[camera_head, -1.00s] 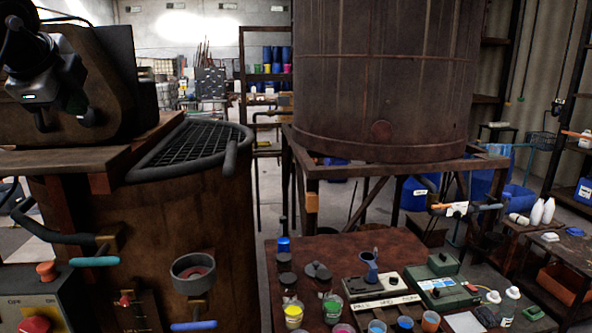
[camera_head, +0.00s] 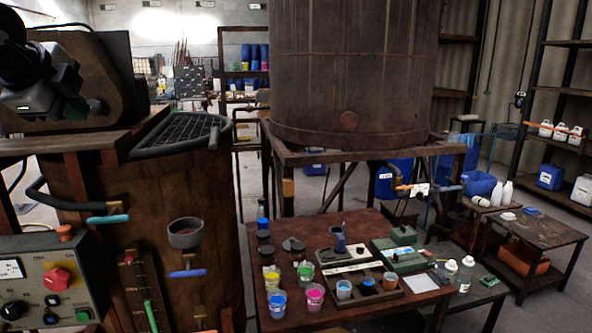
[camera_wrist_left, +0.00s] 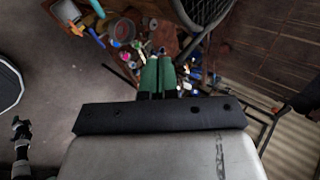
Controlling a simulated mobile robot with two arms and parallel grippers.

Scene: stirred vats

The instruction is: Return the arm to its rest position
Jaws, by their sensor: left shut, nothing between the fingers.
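My left arm comes in at the upper left of the head view, and its gripper (camera_head: 66,108) hangs low in front of the brown motor housing above the vat. In the left wrist view the green fingers (camera_wrist_left: 157,76) are together and hold nothing. They are seen against the floor and bench far below. A dark shape at the lower left of the wrist view looks like my right arm's end (camera_wrist_left: 20,130); it is too small to read its jaws. The head view does not show the right arm.
The rusty vat (camera_head: 135,240) with its mesh grate (camera_head: 185,133) stands close at left, beside a control box (camera_head: 45,285). A bench (camera_head: 225,240) with cups and instruments is in front. A large tank (camera_head: 350,70) stands on a frame behind it. Floor is free at far right.

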